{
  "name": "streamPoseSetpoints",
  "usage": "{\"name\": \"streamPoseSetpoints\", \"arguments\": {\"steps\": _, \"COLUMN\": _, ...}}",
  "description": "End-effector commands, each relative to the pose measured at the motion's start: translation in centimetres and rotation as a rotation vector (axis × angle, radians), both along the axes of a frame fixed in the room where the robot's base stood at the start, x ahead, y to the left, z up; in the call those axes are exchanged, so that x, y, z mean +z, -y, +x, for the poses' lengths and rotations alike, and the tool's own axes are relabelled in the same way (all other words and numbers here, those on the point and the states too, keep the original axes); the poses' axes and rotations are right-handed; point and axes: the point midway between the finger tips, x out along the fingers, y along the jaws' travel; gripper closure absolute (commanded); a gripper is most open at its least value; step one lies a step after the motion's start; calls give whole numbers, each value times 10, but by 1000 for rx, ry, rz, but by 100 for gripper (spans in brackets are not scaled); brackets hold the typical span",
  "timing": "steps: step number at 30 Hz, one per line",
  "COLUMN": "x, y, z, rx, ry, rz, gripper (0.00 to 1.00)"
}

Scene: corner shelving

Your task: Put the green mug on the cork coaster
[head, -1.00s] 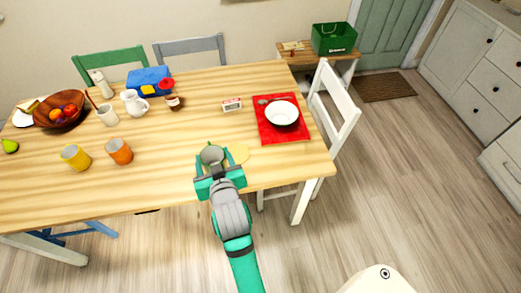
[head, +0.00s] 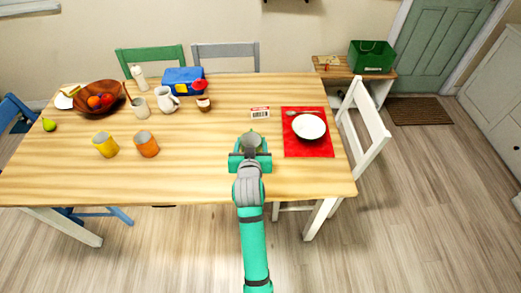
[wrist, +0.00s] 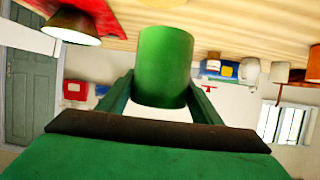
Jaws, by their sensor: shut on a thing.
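My gripper (head: 250,154) is shut on the green mug (head: 251,139), over the front right part of the wooden table. In the head view I see the mug's open top just beyond the jaws, and it looks roughly upright. In the wrist view the green mug (wrist: 165,65) sits between the two fingers. Its height above the table is hard to tell. The cork coaster does not show now; my gripper and the mug cover the place where it lay.
The red placemat (head: 308,146) with a white bowl (head: 309,126) lies just right of my gripper. Orange (head: 147,144) and yellow (head: 105,144) mugs stand to the left, with bare table between.

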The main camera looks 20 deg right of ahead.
Motion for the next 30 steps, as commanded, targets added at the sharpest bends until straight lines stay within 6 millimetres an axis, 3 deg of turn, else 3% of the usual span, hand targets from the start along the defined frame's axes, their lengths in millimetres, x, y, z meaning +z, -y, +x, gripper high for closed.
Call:
{"name": "streamPoseSetpoints", "arguments": {"steps": 6, "x": -34, "y": 21, "z": 15, "rx": 1, "ry": -3, "rz": 1, "gripper": 71}}
{"name": "streamPoseSetpoints", "arguments": {"steps": 14, "x": -47, "y": 29, "z": 22, "rx": 3, "ry": 0, "rz": 0, "gripper": 71}}
{"name": "streamPoseSetpoints", "arguments": {"steps": 21, "x": -76, "y": 32, "z": 22, "rx": 2, "ry": -3, "rz": 1, "gripper": 71}}
{"name": "streamPoseSetpoints", "arguments": {"steps": 30, "x": -80, "y": 33, "z": 22, "rx": 0, "ry": 0, "rz": 0, "gripper": 71}}
